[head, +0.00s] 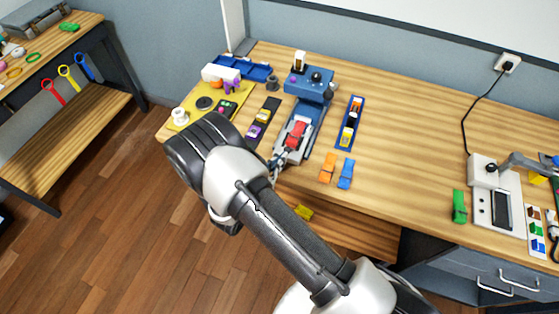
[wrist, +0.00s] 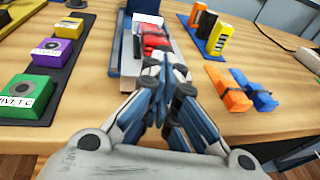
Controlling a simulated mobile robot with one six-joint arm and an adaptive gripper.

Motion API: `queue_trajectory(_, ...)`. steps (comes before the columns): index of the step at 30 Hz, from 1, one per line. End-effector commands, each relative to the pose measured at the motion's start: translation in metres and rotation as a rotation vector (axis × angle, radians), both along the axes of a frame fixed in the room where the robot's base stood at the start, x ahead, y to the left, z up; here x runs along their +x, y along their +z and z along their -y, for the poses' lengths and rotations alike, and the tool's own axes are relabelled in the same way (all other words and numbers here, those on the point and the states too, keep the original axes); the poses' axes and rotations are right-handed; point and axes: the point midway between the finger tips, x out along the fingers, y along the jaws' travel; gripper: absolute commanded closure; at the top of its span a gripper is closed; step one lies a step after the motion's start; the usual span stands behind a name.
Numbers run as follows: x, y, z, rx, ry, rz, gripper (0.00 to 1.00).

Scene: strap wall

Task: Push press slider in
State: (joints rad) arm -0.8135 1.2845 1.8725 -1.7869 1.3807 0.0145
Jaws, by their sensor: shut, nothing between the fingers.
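The blue press (head: 312,84) stands at the back of the wooden bench in the head view. Its light grey slider (head: 285,147) sticks out from the blue base toward the front edge and carries a red piece (head: 296,134). In the wrist view the slider (wrist: 145,22) and the red piece (wrist: 154,40) lie straight ahead of my gripper (wrist: 165,62). My gripper is shut and empty, its fingertips at the near end of the slider; they hide that end, so I cannot tell whether they touch it. In the head view my gripper (head: 277,163) is partly behind my arm.
Left of the slider is a dark strip with labelled blocks, including a purple one (wrist: 57,52) and a green one (wrist: 27,97). Right are a blue tray (head: 350,123), an orange clip (head: 328,168) and a blue clip (head: 346,174).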

Motion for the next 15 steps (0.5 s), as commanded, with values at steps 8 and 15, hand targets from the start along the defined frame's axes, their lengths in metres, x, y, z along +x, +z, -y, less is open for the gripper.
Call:
queue_trajectory(8,0.057,-0.003,0.022,0.006,-0.008,0.006,1.0)
queue_trajectory(15,0.103,-0.002,0.038,0.004,-0.004,0.002,1.0)
